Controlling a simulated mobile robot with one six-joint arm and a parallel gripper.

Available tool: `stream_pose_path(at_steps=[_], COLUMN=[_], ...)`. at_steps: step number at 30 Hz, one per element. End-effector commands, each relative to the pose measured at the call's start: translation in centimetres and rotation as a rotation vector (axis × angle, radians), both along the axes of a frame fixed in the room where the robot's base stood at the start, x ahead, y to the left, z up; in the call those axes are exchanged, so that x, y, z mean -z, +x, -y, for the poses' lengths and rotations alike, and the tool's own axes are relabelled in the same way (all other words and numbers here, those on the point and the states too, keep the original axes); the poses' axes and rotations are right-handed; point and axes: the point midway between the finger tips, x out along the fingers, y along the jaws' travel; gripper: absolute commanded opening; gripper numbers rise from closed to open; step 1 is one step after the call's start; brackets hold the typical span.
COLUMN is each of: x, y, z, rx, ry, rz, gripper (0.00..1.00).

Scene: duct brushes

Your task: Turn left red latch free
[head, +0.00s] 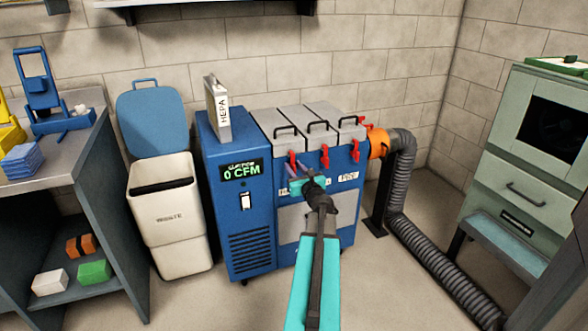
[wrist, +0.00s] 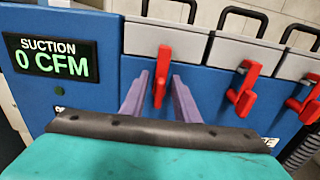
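The left red latch (wrist: 161,78) hangs on the blue machine's front, below the first grey lid (wrist: 165,38). In the wrist view my gripper (wrist: 157,88) has its two purple fingers apart, one on each side of this latch. I cannot tell whether either finger touches it. In the head view the left latch (head: 292,160) shows just above my gripper (head: 297,172), partly hidden. The middle red latch (wrist: 242,90) and the right red latch (wrist: 303,100) hang to the right, clear of the fingers.
The blue machine (head: 240,215) shows "0 CFM" on its display (head: 241,171). A HEPA filter (head: 218,110) stands on its top left. An orange collar (head: 377,143) and grey hose (head: 400,180) are at its right. A white waste bin (head: 170,215) stands at the left.

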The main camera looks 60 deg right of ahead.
Motion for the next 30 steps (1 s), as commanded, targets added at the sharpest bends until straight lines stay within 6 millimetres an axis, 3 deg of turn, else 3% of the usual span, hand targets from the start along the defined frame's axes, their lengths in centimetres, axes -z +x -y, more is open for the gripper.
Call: stream_pose_path(at_steps=[5, 10, 11, 30], x=[-0.01, 0.0, 0.0, 0.41], y=[0.0, 0.0, 0.0, 0.11], z=[-0.01, -0.03, -0.03, -0.24], rx=[0.0, 0.0, 0.0, -0.001], ry=[0.0, 0.0, 0.0, -0.106], rz=[0.0, 0.0, 0.0, -0.078], gripper=[0.28, 0.01, 0.0, 0.0])
